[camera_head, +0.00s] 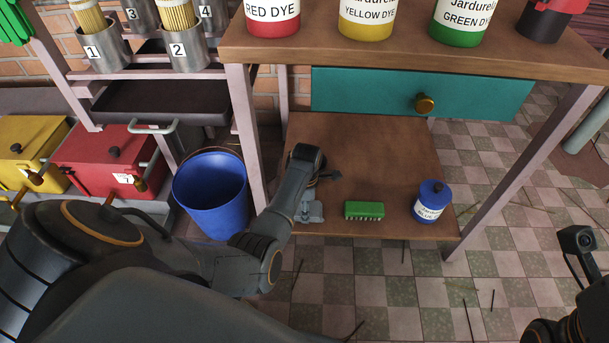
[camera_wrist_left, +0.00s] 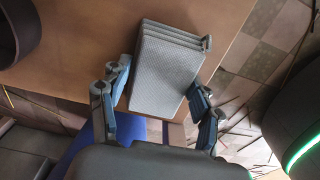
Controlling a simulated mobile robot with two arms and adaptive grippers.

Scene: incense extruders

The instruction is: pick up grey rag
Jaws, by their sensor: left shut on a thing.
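The grey rag (camera_wrist_left: 166,70) is a folded, layered grey cloth on the brown lower shelf in the left wrist view. My left gripper (camera_wrist_left: 158,92) has its fingers on both sides of the rag's near part and is shut on it. In the head view my left gripper (camera_head: 312,210) is low over the left part of the lower shelf. My own arm hides most of the rag there. Of my right arm only a dark wrist part shows at the lower right edge, and its fingers are not visible.
On the lower shelf (camera_head: 370,150) are a green brush (camera_head: 364,210) and a blue dye jar (camera_head: 432,202). A blue bucket (camera_head: 212,195) stands left of the table leg. The tabletop (camera_head: 400,52) and teal drawer (camera_head: 380,93) overhang the shelf. Tiled floor in front is mostly clear.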

